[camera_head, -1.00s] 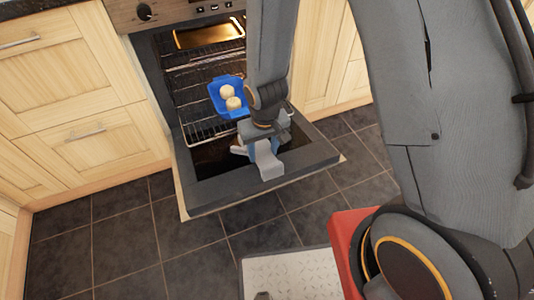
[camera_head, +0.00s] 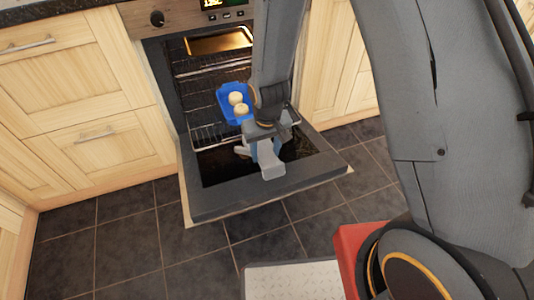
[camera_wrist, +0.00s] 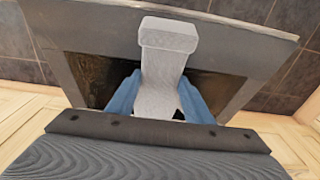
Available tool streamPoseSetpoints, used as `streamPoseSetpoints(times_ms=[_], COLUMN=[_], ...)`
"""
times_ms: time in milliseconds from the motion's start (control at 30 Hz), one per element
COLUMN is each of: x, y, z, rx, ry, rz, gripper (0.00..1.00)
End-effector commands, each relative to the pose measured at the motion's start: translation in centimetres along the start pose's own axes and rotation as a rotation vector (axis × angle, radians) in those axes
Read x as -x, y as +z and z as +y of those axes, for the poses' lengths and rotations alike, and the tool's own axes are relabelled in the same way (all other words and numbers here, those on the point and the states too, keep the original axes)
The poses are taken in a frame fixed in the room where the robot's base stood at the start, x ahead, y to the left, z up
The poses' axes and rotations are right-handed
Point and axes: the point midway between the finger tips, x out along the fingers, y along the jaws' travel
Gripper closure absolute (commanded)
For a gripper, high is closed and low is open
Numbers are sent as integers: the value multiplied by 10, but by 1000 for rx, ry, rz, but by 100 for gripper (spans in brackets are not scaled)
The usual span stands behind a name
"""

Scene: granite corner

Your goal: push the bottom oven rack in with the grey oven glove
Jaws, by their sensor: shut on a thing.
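The oven stands open with its door (camera_head: 225,202) folded down. The bottom oven rack (camera_head: 205,136) is a wire shelf that sticks out over the inner end of the door. A blue dish (camera_head: 222,101) with two pale round pieces (camera_head: 237,99) sits on it. My gripper (camera_head: 263,152) is above the open door, in front of the rack, and is shut on the grey oven glove (camera_head: 272,164). In the wrist view the glove (camera_wrist: 167,65) hangs between the blue fingers. My arm hides the rack's right part, so I cannot tell whether the glove touches it.
A shiny tray (camera_head: 222,40) is higher in the oven. Pale wooden cabinets (camera_head: 85,90) flank the oven.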

Motion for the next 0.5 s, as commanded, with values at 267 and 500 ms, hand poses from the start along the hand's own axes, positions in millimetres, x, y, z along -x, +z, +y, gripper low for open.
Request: streamPoseSetpoints(times_ms=[267,500], x=[-2,-4], y=[-24,-43], z=[0,0], rx=[0,0], ry=[0,0], rz=[2,1], gripper=[80,80])
